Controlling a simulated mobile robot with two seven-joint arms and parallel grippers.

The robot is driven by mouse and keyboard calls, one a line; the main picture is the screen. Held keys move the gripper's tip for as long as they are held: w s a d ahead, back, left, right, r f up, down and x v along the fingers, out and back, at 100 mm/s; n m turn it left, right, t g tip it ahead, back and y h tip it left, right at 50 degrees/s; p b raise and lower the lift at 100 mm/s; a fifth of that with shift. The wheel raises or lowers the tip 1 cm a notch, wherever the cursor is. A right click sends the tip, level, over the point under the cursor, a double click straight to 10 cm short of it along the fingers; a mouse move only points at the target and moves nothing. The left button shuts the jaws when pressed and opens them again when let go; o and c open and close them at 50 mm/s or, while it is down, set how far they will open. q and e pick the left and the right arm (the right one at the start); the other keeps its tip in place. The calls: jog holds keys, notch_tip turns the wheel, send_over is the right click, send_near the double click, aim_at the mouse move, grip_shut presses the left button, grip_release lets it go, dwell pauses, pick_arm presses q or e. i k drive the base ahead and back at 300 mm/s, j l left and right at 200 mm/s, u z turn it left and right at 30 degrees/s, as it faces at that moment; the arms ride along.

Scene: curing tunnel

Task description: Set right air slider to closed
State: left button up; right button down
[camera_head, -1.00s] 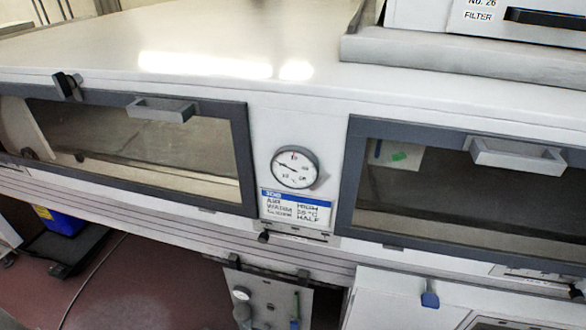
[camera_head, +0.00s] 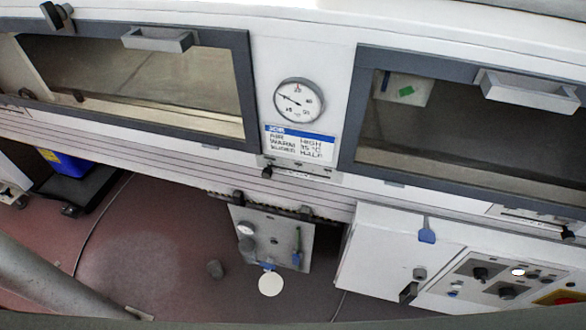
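A small black slider knob (camera_head: 568,233) shows near the right edge, below the right window, at the right end of a pale slotted strip (camera_head: 530,219). I take this to be the right air slider; its marks are too small to read. A similar black knob (camera_head: 267,172) sits under the centre label, at the left end of its strip (camera_head: 300,167). The blue-topped label (camera_head: 298,143) has lines that seem to read AIR HIGH, WARM and SLIDER HALF. Neither of my grippers is in view.
A round dial (camera_head: 299,100) sits between the left window (camera_head: 140,80) and right window (camera_head: 450,125), both with grey handles. Below are a hanging panel (camera_head: 272,238) and a white cabinet (camera_head: 375,255) with knobs.

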aim_at(566, 236)
jog(key=z, duration=1.8)
